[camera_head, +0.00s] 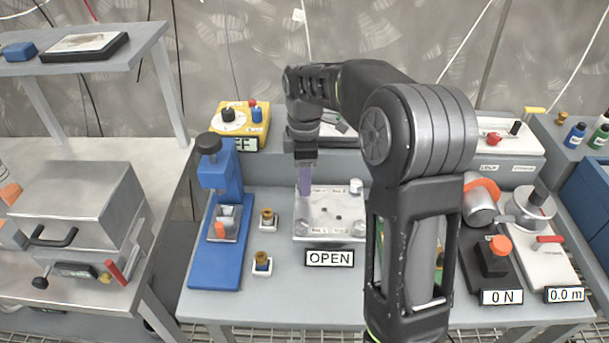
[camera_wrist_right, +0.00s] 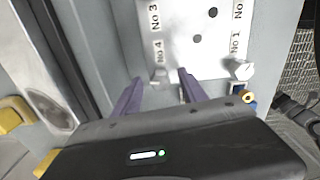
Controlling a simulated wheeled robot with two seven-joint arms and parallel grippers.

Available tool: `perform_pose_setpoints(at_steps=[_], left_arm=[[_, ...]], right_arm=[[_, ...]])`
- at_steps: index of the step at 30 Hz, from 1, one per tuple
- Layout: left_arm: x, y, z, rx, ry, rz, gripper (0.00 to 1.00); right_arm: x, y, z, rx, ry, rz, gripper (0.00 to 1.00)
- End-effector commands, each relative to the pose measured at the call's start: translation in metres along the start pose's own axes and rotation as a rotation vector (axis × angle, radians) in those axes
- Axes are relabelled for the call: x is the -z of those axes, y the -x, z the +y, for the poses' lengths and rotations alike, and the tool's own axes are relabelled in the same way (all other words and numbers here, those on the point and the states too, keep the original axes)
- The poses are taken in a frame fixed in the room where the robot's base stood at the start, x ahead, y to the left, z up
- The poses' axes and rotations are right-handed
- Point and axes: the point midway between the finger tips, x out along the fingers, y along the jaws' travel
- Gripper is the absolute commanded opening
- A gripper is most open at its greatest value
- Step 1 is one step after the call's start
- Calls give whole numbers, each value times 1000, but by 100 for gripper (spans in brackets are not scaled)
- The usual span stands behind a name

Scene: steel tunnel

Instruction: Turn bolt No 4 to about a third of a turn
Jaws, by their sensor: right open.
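A pale metal plate (camera_head: 336,205) with bolts near its corners lies on the grey bench, and its labels No 3, No 4 and No 1 show in the right wrist view. Bolt No 4 (camera_wrist_right: 159,77) is a small grey head beside its label. My right gripper (camera_head: 305,188) is at the plate's back left corner, pointing down. In the wrist view my right gripper (camera_wrist_right: 159,76) is open, its purple fingers on either side of bolt No 4. I cannot tell whether they touch it. In the head view the fingers hide this bolt. My left gripper is not in view.
An OPEN sign (camera_head: 330,258) stands before the plate. A blue press (camera_head: 222,230) is to the left, with two small brass-topped parts between. A yellow box (camera_head: 240,125) is behind. My right arm covers the bench right of the plate.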

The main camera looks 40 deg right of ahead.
Motion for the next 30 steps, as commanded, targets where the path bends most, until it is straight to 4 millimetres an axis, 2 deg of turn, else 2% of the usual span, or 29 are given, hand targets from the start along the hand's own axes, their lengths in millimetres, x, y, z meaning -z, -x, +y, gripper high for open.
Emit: perform_pose_setpoints(at_steps=[7, 25, 30], left_arm=[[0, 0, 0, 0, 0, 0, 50], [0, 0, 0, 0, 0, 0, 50], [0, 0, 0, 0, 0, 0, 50]], right_arm=[[0, -1, 0, 0, -1, 0, 50], [0, 0, 0, 0, -1, 0, 1], [0, 0, 0, -1, -1, 0, 0]])
